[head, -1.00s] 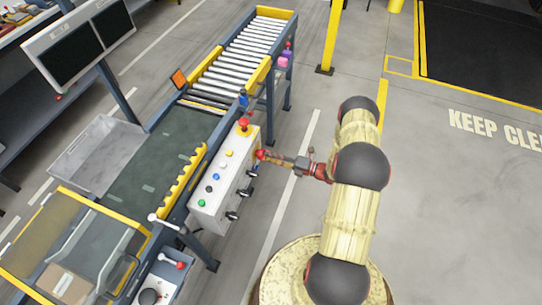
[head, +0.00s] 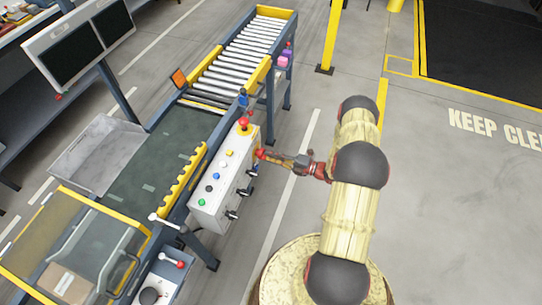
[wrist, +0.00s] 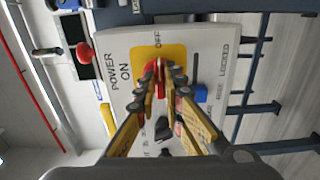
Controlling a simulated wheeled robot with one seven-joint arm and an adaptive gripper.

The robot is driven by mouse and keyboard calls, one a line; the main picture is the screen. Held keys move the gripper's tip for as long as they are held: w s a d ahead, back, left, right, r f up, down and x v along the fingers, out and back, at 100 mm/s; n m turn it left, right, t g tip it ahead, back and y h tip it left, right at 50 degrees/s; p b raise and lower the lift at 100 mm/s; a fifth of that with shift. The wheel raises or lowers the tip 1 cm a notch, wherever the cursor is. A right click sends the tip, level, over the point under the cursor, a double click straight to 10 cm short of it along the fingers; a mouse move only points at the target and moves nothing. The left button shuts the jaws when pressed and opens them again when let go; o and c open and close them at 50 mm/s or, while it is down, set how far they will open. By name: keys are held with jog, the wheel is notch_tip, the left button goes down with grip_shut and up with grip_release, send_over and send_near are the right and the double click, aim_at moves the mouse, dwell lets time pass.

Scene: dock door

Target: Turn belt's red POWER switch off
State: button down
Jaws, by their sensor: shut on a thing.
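In the head view my gripper (head: 264,154) reaches from the right to the side of the control box (head: 215,204).
A red mushroom button (head: 243,123) and several coloured buttons are on top of the box. Black knobs (head: 232,214) stick out of its near side. A blue part (wrist: 201,94) is by a slot right of the switch. Open floor lies right of the belt (head: 150,150).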

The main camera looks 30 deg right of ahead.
jog(key=c, duration=1.9)
grip_release()
jog(key=v, duration=1.2)
